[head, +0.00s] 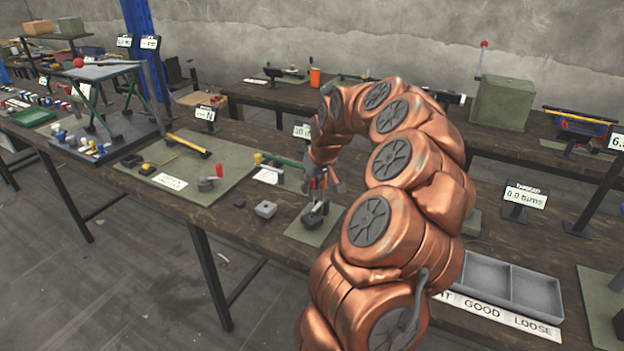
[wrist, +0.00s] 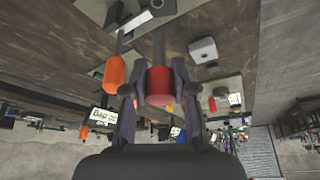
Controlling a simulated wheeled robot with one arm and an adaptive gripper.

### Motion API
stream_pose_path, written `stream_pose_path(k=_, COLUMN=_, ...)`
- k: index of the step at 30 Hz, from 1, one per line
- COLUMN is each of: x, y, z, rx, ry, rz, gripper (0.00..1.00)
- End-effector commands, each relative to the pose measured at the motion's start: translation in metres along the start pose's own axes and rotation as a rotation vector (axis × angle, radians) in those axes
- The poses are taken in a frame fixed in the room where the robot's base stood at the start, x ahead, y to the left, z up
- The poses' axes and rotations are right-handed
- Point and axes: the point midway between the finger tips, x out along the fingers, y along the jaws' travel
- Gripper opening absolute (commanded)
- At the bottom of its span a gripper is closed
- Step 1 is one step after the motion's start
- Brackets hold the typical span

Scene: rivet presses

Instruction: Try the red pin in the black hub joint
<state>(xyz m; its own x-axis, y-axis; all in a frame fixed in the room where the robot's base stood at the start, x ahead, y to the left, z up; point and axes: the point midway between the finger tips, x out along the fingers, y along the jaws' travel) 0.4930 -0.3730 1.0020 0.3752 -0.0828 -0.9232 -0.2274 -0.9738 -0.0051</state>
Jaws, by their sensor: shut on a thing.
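My gripper (head: 324,182) is low over the middle bench. In the wrist view my gripper (wrist: 157,88) is shut on the red pin (wrist: 159,86), whose grey shaft points away from the jaws. In the head view the fingers mostly hide the pin. A dark block (head: 312,220), seemingly the black hub joint, sits on a green mat just below the gripper. The shaft tip lies near this block, but I cannot tell whether it is in a hole. An orange-handled tool (wrist: 116,75) shows left of the jaws in the wrist view.
A grey divided tray (head: 487,269) stands at right, behind a label strip (head: 500,316). A "0.0 turns" sign (head: 525,197) stands behind the tray.

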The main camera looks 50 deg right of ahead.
Motion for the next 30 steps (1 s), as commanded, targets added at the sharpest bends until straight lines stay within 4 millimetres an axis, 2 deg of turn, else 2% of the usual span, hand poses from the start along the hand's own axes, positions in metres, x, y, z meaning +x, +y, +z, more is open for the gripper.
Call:
stream_pose_path(k=21, x=0.001, y=0.002, z=0.005, rx=0.000, ry=0.000, rz=0.002, gripper=0.00)
stream_pose_path(k=30, x=0.024, y=0.002, z=0.014, rx=0.000, ry=-0.001, rz=0.002, gripper=0.00)
